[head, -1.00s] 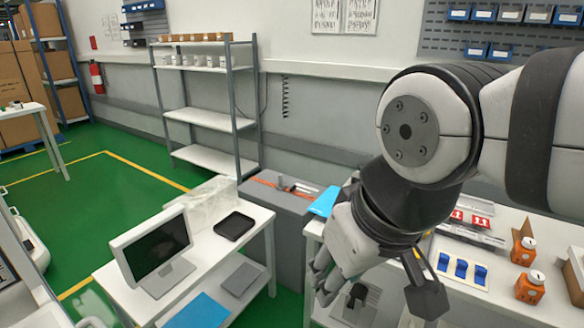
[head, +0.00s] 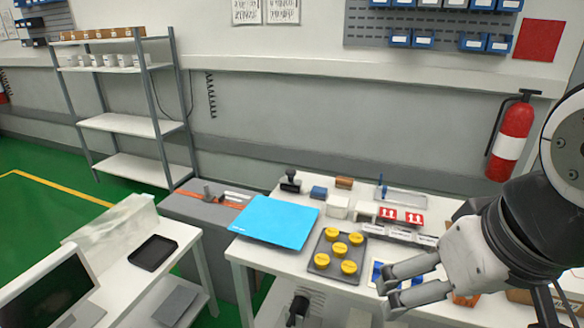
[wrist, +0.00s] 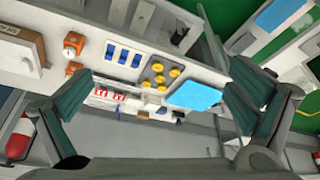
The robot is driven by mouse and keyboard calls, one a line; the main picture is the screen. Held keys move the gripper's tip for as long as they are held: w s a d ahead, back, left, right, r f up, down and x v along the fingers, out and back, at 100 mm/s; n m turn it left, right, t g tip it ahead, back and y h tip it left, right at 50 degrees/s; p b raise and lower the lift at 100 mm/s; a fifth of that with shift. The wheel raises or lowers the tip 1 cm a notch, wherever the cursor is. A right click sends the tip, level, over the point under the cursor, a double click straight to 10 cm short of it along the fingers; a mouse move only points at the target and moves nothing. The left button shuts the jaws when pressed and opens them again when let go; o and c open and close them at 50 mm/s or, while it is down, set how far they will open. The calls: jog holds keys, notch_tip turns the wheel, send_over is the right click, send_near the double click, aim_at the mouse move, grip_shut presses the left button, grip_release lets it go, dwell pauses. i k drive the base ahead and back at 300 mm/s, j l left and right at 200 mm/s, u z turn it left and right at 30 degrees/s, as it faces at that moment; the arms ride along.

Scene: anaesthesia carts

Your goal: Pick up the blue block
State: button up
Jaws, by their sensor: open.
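A small blue block (head: 319,192) lies near the back of the white table, between a black-handled stamp (head: 290,182) and a brown block (head: 344,183). My gripper (head: 392,287) is open and empty above the table's front right part, apart from the block and to its right. In the head view its fingers partly cover a white tray with blue pieces (head: 378,272). In the wrist view, that tray's several blue pieces (wrist: 123,55) show between the spread fingers; I cannot clearly make out the small block there.
A blue folder (head: 275,222) overlaps the table's left edge. A dark tray with several yellow knobs (head: 340,240) stands right of it. White boxes (head: 337,207) and red-labelled boxes (head: 401,216) are near the block. A fire extinguisher (head: 512,140) hangs on the wall.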

aim_at(320, 193)
jog(key=u, duration=2.35)
jog(key=z, duration=2.35)
jog(key=i+j+z, duration=0.15)
jog(key=i, duration=0.35)
jog(key=i+j+z, duration=0.15)
jog(key=i, duration=0.35)
jog(key=i+j+z, duration=0.2)
jog(key=i, duration=0.3)
